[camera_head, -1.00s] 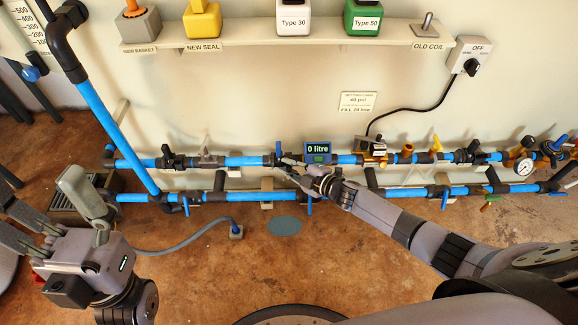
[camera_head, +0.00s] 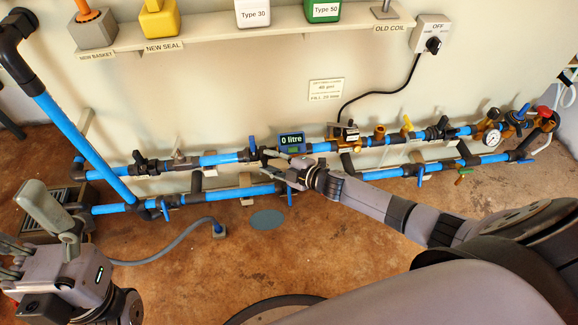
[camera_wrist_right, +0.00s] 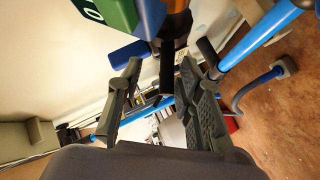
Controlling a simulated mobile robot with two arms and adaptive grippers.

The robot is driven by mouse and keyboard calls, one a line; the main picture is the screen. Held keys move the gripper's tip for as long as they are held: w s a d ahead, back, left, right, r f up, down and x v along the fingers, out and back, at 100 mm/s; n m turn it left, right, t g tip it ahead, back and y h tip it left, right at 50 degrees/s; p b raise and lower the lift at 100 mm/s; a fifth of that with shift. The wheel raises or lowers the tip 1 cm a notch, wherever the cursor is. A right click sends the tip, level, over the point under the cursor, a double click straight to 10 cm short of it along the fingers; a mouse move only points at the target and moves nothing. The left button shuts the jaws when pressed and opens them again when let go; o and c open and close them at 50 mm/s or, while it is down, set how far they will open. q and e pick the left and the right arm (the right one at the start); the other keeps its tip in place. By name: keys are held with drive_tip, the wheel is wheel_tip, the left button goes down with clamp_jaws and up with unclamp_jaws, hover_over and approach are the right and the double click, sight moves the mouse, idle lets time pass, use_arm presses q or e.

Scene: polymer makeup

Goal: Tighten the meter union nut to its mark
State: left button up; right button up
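The meter (camera_head: 291,141) has a display reading 0 litre and sits on the upper blue pipe. It also shows as a green box (camera_wrist_right: 107,12) at the top of the right wrist view. My right gripper (camera_head: 268,162) is at the pipe just left of and below the meter. In the right wrist view its two dark fingers (camera_wrist_right: 160,98) are apart, with a dark fitting (camera_wrist_right: 169,68) at the gap between them. I cannot tell whether they touch it. The union nut and its mark cannot be made out clearly. My left gripper (camera_head: 30,225) is at the lower left, away from the pipes; its opening is unclear.
A blue-handled valve (camera_head: 253,145) is close left of my right gripper. The lower blue pipe (camera_head: 232,195) runs just below it. A shelf (camera_head: 215,32) with containers is above. A pressure gauge (camera_head: 492,138) is at the right. A grey hose (camera_head: 165,250) lies on the floor.

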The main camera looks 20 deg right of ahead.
drive_tip(key=v, duration=0.9)
drive_tip(key=shift+r, duration=0.15)
